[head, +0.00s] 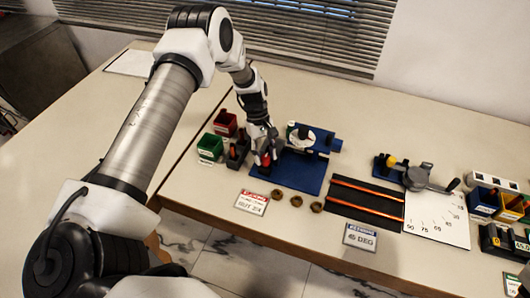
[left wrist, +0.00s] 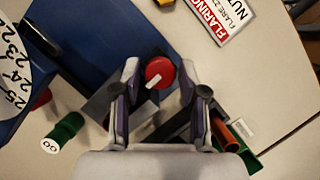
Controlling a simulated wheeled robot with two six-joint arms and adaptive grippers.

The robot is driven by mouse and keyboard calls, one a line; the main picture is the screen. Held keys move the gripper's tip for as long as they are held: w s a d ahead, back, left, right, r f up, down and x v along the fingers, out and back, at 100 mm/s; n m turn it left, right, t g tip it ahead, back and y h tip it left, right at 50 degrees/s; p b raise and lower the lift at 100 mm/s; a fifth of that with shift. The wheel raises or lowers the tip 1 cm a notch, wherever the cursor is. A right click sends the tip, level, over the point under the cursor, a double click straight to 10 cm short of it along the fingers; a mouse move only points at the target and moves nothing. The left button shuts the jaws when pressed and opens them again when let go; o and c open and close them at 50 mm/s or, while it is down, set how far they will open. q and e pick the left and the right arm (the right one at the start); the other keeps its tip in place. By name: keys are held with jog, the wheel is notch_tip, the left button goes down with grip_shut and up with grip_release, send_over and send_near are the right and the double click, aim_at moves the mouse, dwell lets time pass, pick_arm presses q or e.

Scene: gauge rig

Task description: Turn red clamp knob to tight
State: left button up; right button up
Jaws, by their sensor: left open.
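The red clamp knob (left wrist: 158,73) is a round cap with a white pointer mark. In the left wrist view it lies between the two fingers of my left gripper (left wrist: 160,88), with gaps on both sides. The mark points down and slightly left in that view. In the head view my left gripper (head: 264,158) reaches down at the left side of the blue base plate (head: 298,180), and a bit of the red knob (head: 266,162) shows at its fingers. A dark block (left wrist: 105,103) lies below the knob. My right gripper is not in view.
A white numbered dial (head: 303,138) stands on the blue plate. Green (head: 209,148) and red (head: 225,122) bins stand left of the gripper. Several brown rings (head: 296,201) and a flaring-nut sign (head: 252,202) lie in front. A black mat (head: 365,204) with orange rods lies right.

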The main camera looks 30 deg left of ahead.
pick_arm(q)
grip_shut()
jog(key=m+g+y+b, duration=0.1)
jog(key=m+b, duration=0.1)
jog(key=m, duration=0.1)
jog(key=shift+w+d+m, duration=0.1)
jog(key=shift+m, duration=0.2)
jog(key=m+y+b, duration=0.1)
jog(key=m, duration=0.2)
jog(key=shift+m+g+b, duration=0.3)
jog(key=shift+g, duration=0.1)
jog(key=m+y, duration=0.2)
jog(key=m, duration=0.2)
jog(key=shift+d+m, duration=0.15)
jog(key=shift+m, duration=0.15)
jog(key=m+y, duration=0.2)
jog(key=m, duration=0.4)
jog(key=shift+d+r, duration=0.1)
jog(key=shift+y, duration=0.3)
